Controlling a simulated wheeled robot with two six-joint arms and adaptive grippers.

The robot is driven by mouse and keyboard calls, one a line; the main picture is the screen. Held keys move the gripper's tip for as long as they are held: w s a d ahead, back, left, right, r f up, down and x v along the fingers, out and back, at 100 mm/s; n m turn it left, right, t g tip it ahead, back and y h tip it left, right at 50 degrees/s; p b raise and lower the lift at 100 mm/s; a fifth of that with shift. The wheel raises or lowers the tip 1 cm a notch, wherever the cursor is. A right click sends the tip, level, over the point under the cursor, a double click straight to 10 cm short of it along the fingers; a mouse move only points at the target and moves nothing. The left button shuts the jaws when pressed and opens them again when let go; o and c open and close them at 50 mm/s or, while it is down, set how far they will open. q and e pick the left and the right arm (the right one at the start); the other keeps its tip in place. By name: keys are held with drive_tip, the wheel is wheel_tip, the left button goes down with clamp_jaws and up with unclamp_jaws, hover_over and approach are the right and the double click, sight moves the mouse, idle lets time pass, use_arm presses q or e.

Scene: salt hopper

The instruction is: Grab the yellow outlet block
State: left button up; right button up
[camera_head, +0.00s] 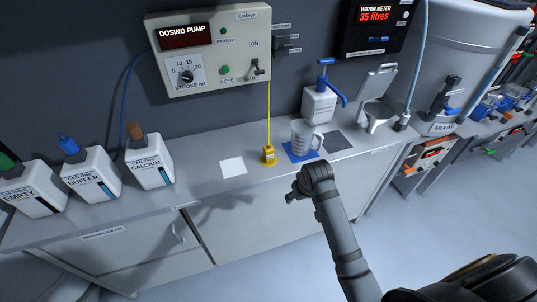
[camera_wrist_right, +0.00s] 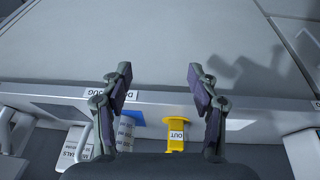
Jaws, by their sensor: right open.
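The yellow outlet block (camera_head: 268,156) stands on the grey worktop below the dosing pump, with a yellow line running up from it. In the right wrist view the block (camera_wrist_right: 176,136) carries an "OUT" label and appears between my open fingers, towards the bottom. My right gripper (camera_head: 293,195) is in front of the worktop edge, to the right of the block and apart from it. In the right wrist view my right gripper (camera_wrist_right: 159,78) is open, with nothing held. My left gripper is not in view.
A clear measuring jug (camera_head: 303,137) stands on a blue mat (camera_head: 301,157) just right of the block. A white square (camera_head: 232,167) lies to its left. The dosing pump (camera_head: 209,53) hangs above. A pump-top bottle (camera_head: 319,103) stands behind the jug. Several cans stand at left.

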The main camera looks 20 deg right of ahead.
drive_tip(key=w+a+r, duration=0.1)
drive_tip(key=w+r, duration=0.2)
drive_tip(key=w, duration=0.5)
wheel_tip(320, 180, up, 8)
drive_tip(key=f, duration=0.1)
hover_over(270, 150)
drive_tip(key=s, duration=0.2)
drive_tip(key=shift+y, duration=0.4)
drive_tip(key=x, duration=0.3)
drive_tip(key=p+x, duration=0.1)
drive_tip(key=shift+w+d+f, duration=0.25)
drive_tip(key=shift+w+d, duration=0.1)
drive_tip(key=f, duration=0.1)
drive_tip(key=f+p, duration=0.1)
drive_tip(key=shift+w+a+f+p, duration=0.15)
drive_tip(key=shift+a+f+p, duration=0.15)
drive_tip(key=shift+a, duration=0.05)
drive_tip(key=shift+x, duration=1.35)
drive_tip(key=shift+r+t, duration=0.1)
drive_tip(key=shift+t, duration=0.2)
clamp_jaws()
